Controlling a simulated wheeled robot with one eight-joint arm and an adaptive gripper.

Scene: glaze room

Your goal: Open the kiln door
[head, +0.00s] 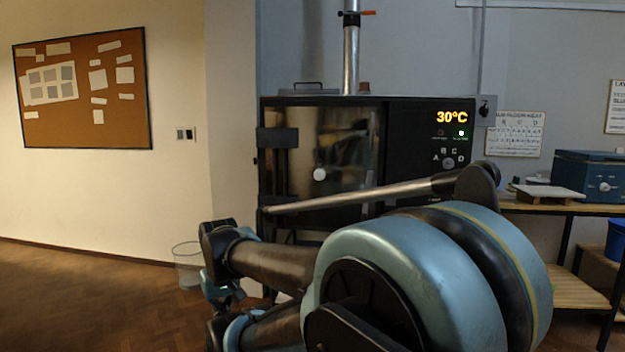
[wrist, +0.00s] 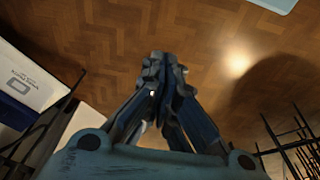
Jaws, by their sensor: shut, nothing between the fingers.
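The kiln (head: 420,160) stands against the back wall in the head view, with a lit panel reading 30°C on its right side. Its dark, glossy kiln door (head: 345,150) looks shut, with black hinge blocks (head: 277,138) on its left. A round pale spot shows on the door. My arm covers the lower part of the kiln. A long metal bar (head: 370,194) crosses in front of it; I cannot tell what it belongs to. My gripper (wrist: 163,62) is shut and empty in the wrist view, above bare floor and apart from the kiln.
A wooden table (head: 555,208) with a blue box (head: 590,175) stands right of the kiln. A clear bin (head: 188,262) stands on the floor at left. The wooden floor (head: 90,300) is open at left. Dark rack-like bars (wrist: 285,150) show at right in the wrist view.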

